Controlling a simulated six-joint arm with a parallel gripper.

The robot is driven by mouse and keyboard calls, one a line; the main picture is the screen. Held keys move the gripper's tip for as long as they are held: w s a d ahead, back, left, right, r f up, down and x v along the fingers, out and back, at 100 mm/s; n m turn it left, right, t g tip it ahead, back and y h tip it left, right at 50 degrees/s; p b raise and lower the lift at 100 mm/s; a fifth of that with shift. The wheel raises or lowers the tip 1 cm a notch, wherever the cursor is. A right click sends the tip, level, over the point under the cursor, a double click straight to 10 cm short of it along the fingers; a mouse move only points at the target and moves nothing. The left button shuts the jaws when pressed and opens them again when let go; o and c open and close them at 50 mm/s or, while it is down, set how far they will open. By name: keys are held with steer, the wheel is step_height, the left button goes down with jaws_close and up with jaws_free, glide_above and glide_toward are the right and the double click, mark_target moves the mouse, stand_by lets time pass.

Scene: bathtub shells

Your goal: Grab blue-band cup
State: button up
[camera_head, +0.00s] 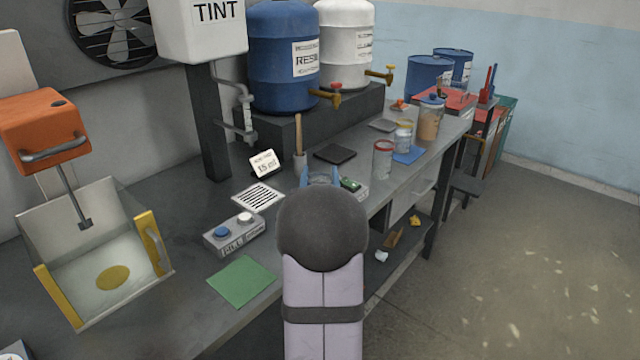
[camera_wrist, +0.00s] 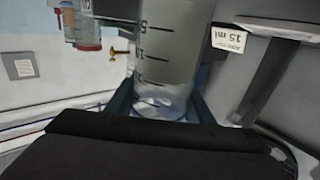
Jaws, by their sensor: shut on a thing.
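My gripper (camera_wrist: 163,108) is shut on a clear cup (camera_wrist: 170,50) with dark graduation marks, which stands between the two dark blue fingers in the wrist view. The cup's rim is out of that view, and I cannot see a blue band on it. In the head view, the blue fingertips of my gripper (camera_head: 320,177) show just beyond my dark round wrist, over the bench. The held cup is mostly hidden there. A red-rimmed clear cup (camera_head: 383,160) stands to the right, apart from the gripper. Another small cup (camera_head: 404,136) stands by a blue mat.
A button box (camera_head: 234,233) and green mat (camera_head: 241,282) are at front left. A blue resin drum (camera_head: 284,60) stands behind.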

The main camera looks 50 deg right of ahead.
step_height(320, 180, up, 9)
stand_by(0.3)
